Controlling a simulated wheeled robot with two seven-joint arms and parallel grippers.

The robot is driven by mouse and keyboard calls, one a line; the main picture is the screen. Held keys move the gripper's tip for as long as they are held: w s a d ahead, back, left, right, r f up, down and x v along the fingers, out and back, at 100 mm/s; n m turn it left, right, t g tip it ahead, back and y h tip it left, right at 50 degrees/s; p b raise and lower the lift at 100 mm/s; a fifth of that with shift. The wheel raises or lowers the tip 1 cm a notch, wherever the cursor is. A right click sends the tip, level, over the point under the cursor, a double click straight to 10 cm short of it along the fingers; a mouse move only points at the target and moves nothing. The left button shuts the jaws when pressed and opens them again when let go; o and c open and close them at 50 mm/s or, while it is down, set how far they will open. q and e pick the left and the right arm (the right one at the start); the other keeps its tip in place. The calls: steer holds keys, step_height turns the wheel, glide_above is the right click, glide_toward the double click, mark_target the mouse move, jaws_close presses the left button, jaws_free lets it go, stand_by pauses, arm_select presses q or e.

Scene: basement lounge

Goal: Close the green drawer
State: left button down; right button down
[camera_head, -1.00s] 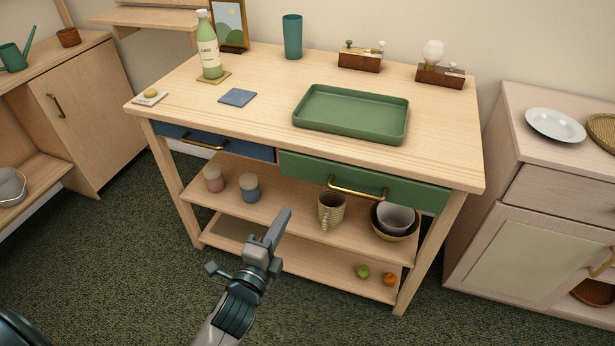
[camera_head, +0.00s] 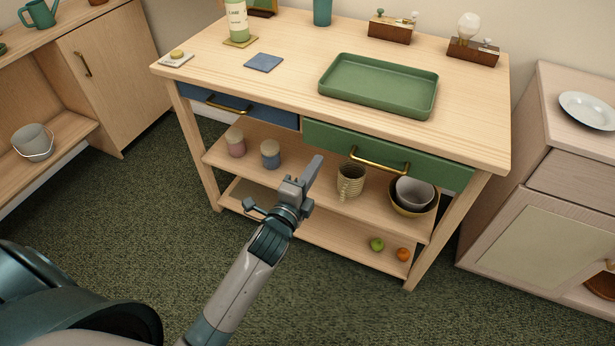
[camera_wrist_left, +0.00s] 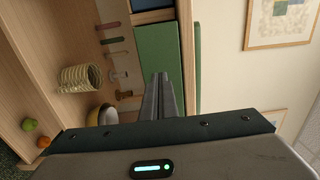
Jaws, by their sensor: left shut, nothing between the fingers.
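The green drawer (camera_head: 330,137) is at the right of the wooden table's front and has a brass bar handle (camera_head: 380,160). Its front seems to stand slightly out from under the tabletop; how far is hard to tell. In the left wrist view, turned sideways, the green drawer front (camera_wrist_left: 155,55) is just beyond the fingers. My left gripper (camera_head: 313,170) is shut and empty, in front of the table and left of the handle, apparently clear of the drawer. It also shows in the left wrist view (camera_wrist_left: 160,85). My right gripper is not in view.
A blue drawer (camera_head: 265,113) sits left of the green one. A green tray (camera_head: 430,98) is on the tabletop. A ribbed mug (camera_head: 350,182) and nested bowls (camera_head: 412,195) stand on the shelf below. A pale cabinet (camera_head: 530,215) is to the right. The carpet in front is clear.

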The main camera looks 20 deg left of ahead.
mark_target(330, 138)
arm_select(q)
steer(key=w, duration=0.6)
steer(key=shift+w+d, duration=0.1)
steer(key=shift+w, duration=0.35)
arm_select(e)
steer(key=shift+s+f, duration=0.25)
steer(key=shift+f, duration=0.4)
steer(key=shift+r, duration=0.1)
arm_select(q)
steer(key=w, duration=0.4)
steer(key=shift+w, duration=0.15)
steer(key=shift+r, duration=0.35)
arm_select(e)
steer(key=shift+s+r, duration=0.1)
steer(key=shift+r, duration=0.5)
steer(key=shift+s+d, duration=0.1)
